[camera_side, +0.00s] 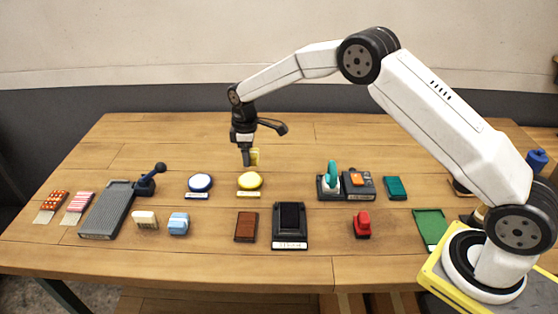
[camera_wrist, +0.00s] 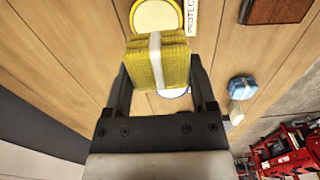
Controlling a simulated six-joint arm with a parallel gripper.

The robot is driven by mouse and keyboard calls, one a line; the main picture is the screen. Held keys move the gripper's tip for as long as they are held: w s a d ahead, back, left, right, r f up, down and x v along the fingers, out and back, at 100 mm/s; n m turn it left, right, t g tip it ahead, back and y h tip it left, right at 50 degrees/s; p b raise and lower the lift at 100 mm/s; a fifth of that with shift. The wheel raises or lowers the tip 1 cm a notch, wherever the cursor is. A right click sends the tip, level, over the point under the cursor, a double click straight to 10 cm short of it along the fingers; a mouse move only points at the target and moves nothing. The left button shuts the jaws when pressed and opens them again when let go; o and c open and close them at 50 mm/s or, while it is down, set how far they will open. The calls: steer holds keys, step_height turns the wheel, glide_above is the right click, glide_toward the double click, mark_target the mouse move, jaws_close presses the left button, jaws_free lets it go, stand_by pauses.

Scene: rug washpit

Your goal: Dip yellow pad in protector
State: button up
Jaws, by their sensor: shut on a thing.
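The yellow pad (camera_wrist: 157,62), with a white band around its middle, is between the fingers of my gripper (camera_wrist: 158,80). In the side view the pad (camera_side: 255,157) hangs from my gripper (camera_side: 248,158), which points down, just above and behind the yellow dish. This round dish (camera_side: 250,181) holds a yellow surface and has a label at its front. In the wrist view the dish (camera_wrist: 157,14) lies beyond the pad, and the partly readable label (camera_wrist: 191,17) beside it shows "PROTEC". The pad and dish look apart.
A blue-rimmed dish with white contents (camera_side: 200,183) stands left of the yellow one. A brown block (camera_side: 246,226) and a black stand (camera_side: 290,226) are in front. A teal-handled tool (camera_side: 330,180) stands to the right. A grey ribbed tray (camera_side: 107,209) lies left.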

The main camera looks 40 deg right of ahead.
mark_target(248, 179)
steer(key=shift+w+f, duration=0.1)
steer(key=shift+w, duration=0.35)
steer(key=shift+f, duration=0.15)
steer(key=shift+f, duration=2.8)
steer(key=shift+f, duration=0.6)
steer(key=shift+r, duration=0.15)
steer(key=shift+r, duration=3.4)
steer(key=shift+s, duration=0.1)
